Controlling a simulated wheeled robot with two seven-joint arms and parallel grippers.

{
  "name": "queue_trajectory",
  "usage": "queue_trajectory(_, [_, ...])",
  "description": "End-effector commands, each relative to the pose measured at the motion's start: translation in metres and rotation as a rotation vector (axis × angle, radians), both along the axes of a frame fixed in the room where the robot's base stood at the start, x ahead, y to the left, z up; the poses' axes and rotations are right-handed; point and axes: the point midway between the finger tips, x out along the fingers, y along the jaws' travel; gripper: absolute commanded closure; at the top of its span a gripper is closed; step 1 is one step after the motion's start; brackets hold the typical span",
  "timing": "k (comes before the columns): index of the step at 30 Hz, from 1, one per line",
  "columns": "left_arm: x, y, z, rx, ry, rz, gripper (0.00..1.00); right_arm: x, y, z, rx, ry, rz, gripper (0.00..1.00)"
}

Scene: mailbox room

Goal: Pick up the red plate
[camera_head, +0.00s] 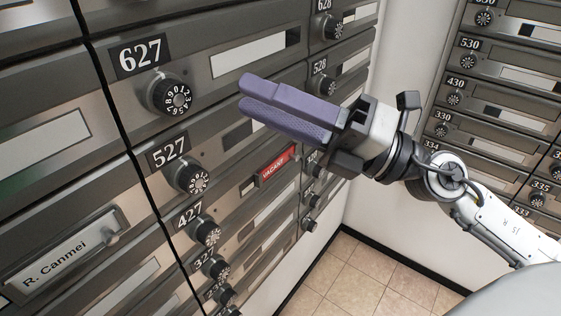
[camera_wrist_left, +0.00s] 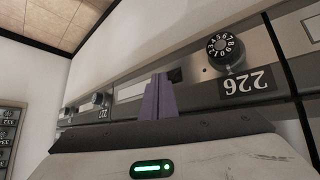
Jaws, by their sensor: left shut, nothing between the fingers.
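The red plate (camera_head: 277,165), lettered "VACANT", sits in the label slot of a grey mailbox door in the row of dial 427's upper neighbour, right of dial 527. My right gripper (camera_head: 243,94) has purple fingers pressed together with nothing seen between them. It is in front of the mailboxes, above the red plate in the picture and apart from it. My left gripper (camera_wrist_left: 159,90) shows only in the left wrist view, with its purple fingers shut and empty, in front of a mailbox marked 226. The red plate is not in the left wrist view.
A wall of grey mailboxes with black number dials (camera_head: 172,97) fills the left. A name plate reading "R. Canmei" (camera_head: 62,260) is at lower left. More mailboxes (camera_head: 500,80) stand at right, beyond a white wall. Tiled floor (camera_head: 340,280) is clear.

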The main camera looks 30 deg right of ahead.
Motion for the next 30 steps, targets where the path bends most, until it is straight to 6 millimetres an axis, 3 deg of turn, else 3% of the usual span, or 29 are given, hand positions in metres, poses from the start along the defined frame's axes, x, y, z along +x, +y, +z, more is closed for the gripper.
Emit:
queue_trajectory(2, [0.000, 0.000, 0.000, 0.000, -0.001, 0.000, 1.00, -0.009, 0.018, -0.022, -0.306, -0.043, 0.070, 0.67])
queue_trajectory(5, [0.000, 0.000, 0.000, 0.000, -0.001, 0.000, 1.00, -0.011, 0.013, -0.061, -0.680, -0.045, 0.105, 0.67])
queue_trajectory(9, [0.000, 0.000, 0.000, 0.000, -0.001, 0.000, 1.00, -0.002, -0.037, -0.101, -1.129, 0.016, 0.059, 0.67])
queue_trajectory(12, [0.000, 0.000, 0.000, 0.000, 0.000, 0.000, 1.00, 0.005, -0.080, -0.110, -1.355, 0.078, -0.009, 0.67])
queue_trajectory(15, [0.000, 0.000, 0.000, 0.001, 0.000, 0.001, 1.00, 0.009, -0.113, -0.110, -1.496, 0.132, -0.072, 0.67])
queue_trajectory(18, [0.000, 0.000, 0.000, 0.001, 0.000, 0.001, 1.00, 0.010, -0.131, -0.108, -1.566, 0.164, -0.110, 0.67])
queue_trajectory(30, [-0.004, 0.003, 0.010, 0.001, 0.008, 0.004, 1.00, 0.035, -0.131, -0.130, -1.580, 0.176, -0.123, 0.67])
